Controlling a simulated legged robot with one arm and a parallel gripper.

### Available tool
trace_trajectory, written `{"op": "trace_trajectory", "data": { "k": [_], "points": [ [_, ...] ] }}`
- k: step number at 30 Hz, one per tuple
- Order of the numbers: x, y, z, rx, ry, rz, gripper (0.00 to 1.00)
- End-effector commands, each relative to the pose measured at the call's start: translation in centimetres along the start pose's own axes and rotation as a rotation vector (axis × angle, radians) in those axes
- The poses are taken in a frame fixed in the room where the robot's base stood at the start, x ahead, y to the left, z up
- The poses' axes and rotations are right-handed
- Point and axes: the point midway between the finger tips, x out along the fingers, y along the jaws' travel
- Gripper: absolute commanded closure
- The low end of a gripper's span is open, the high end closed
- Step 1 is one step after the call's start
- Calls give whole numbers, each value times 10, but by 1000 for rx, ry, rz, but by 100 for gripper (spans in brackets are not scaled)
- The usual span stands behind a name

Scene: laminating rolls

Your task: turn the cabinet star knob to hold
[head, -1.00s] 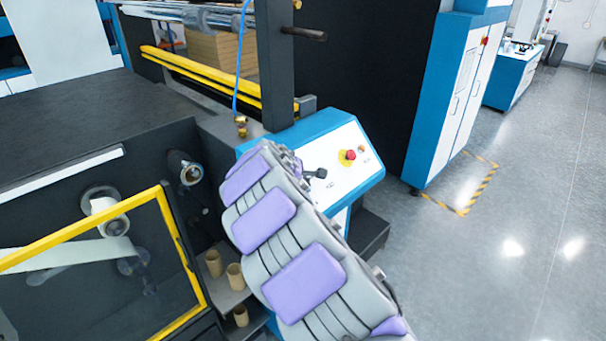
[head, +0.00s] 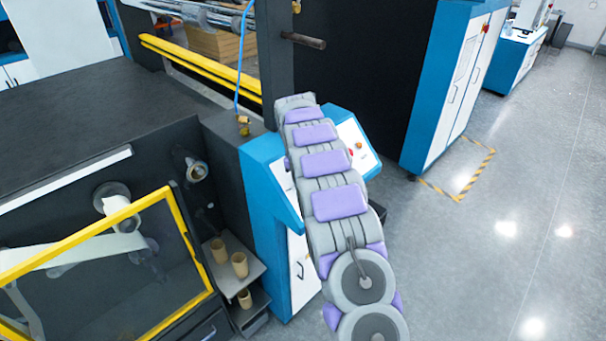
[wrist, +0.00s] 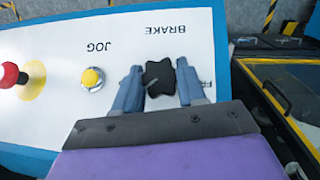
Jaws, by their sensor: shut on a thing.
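In the wrist view, the black star knob (wrist: 160,78) sits on the white sloped panel (wrist: 50,45) below the upside-down word BRAKE. My gripper (wrist: 160,71) has one finger on each side of the knob and is shut on it. Part of another label shows beside the right finger, mostly covered. In the head view, the blue and white cabinet (head: 262,190) stands beside the machine. My arm crosses its panel there and hides the knob and my gripper.
The wrist view shows a yellow JOG button (wrist: 92,79) left of the knob and a red emergency button (wrist: 10,75) further left. A shelf with several cardboard cores (head: 239,265) stands left of the cabinet. The grey floor (head: 500,240) at right is clear.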

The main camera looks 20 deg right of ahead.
Motion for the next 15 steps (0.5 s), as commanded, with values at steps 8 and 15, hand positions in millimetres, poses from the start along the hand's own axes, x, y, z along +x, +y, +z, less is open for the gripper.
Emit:
{"op": "trace_trajectory", "data": {
  "k": [8, 15],
  "points": [
    [0, 3, 1, 163, -4, -190, 90],
    [-1, 4, 1, 269, -4, -311, 90]
  ]
}}
